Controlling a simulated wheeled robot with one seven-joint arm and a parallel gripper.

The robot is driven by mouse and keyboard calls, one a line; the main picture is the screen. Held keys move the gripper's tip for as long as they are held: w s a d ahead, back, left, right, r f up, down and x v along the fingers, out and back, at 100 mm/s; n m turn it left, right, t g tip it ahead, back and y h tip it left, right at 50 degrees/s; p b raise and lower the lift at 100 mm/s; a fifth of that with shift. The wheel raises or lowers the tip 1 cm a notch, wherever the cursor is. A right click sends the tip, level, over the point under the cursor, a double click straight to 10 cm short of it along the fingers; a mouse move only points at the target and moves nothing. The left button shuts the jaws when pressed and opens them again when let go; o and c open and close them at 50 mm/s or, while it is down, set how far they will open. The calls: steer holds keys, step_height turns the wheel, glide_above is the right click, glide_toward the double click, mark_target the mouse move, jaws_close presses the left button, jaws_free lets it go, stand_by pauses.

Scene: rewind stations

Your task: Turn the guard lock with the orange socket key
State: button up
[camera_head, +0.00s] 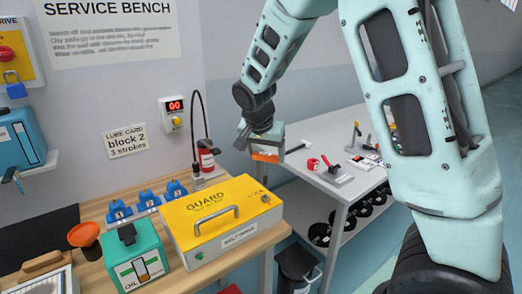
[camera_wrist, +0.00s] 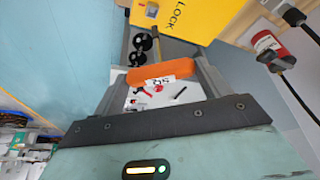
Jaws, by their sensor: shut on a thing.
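The yellow guard box (camera_head: 207,239) has a grey handle and sits on the wooden bench. Its guard lock (camera_head: 265,198) is a small fitting on the top right. In the wrist view the lock (camera_wrist: 151,10) shows beside the word LOCK, apart from the key.
A grey side table (camera_head: 345,190) with tools is at right. A dark bin (camera_head: 297,268) stands below.

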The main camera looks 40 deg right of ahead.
mark_target(269, 160)
steer(key=n, duration=0.1)
steer(key=n+p, duration=0.1)
steer(key=n+t+y+p, duration=0.1)
steer(key=shift+s+d+r, duration=0.2)
steer(key=shift+r, duration=0.1)
steer(key=n+p, duration=0.2)
steer(key=p, duration=0.1)
steer(key=shift+r+y, duration=0.15)
steer(key=shift+y, duration=0.15)
steer(key=n+y+p, duration=0.1)
steer(key=n+p, duration=0.2)
steer(key=p, duration=0.2)
steer(key=shift+d+t+p, duration=0.1)
steer(key=shift+t+p, duration=0.25)
steer(key=shift+t, duration=0.05)
steer(key=n+p, duration=0.1)
steer(key=p, duration=0.1)
steer(key=n+y+p, duration=0.1)
steer(key=n+p, duration=0.1)
steer(key=shift+f, duration=0.25)
step_height(269, 160, down, 3)
steer(key=b, duration=0.3)
steer(key=shift+f, duration=0.2)
steer(key=shift+f, duration=0.15)
steer(key=shift+f+b, duration=0.4)
steer(key=shift+f+b, duration=0.65)
steer(key=shift+f, duration=0.15)
stand_by(0.6)
